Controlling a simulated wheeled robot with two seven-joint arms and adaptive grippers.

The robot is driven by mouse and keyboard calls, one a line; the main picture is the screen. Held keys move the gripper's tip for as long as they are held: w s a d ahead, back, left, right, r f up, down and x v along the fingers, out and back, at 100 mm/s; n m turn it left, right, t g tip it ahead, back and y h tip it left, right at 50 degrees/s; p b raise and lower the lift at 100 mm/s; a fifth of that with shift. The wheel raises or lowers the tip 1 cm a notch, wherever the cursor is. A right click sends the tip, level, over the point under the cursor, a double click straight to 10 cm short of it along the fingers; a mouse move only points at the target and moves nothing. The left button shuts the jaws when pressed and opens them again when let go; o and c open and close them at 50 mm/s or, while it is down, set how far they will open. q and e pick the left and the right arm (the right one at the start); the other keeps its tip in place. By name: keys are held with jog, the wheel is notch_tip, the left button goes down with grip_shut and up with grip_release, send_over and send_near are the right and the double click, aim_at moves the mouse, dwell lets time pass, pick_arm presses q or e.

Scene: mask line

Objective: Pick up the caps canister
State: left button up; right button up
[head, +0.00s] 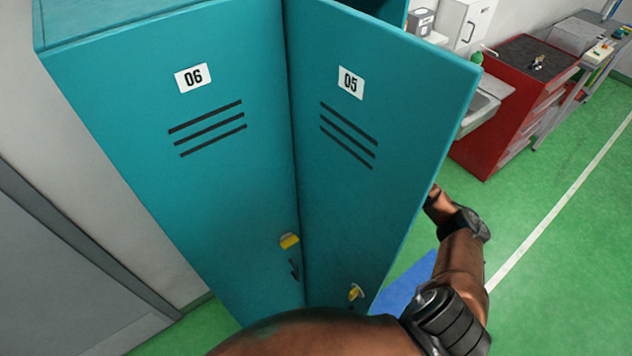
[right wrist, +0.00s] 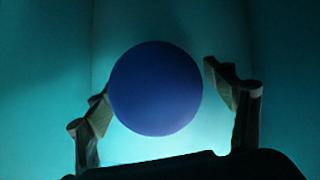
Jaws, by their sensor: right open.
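A round blue thing (right wrist: 155,88), which may be the end of the caps canister, shows in the right wrist view against dim teal walls. No label is readable on it. My right gripper (right wrist: 158,82) is open, with one finger on each side of it. The right finger stands apart from it; whether the left finger touches it I cannot tell. In the head view my right arm reaches behind the teal door marked 05 (head: 385,110), which hides the gripper. My left gripper is not in view.
Door 05 stands swung out beside the locker front marked 06 (head: 220,150). Both have yellow latches. A grey wall (head: 90,150) is at left. A red cabinet (head: 510,100) and workbenches line the back right. Green floor (head: 580,240) at right is open.

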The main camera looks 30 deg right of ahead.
jog(key=shift+w+a+f, duration=0.2)
jog(key=shift+w+f, duration=0.05)
jog(key=shift+w, duration=0.3)
jog(key=shift+w+a+f, duration=0.15)
jog(key=shift+w+f, duration=0.05)
jog(key=shift+w, duration=0.35)
jog(key=shift+f, duration=0.1)
jog(key=shift+c, duration=0.2)
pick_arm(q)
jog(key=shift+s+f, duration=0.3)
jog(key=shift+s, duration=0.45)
pick_arm(e)
jog(key=c, duration=1.4)
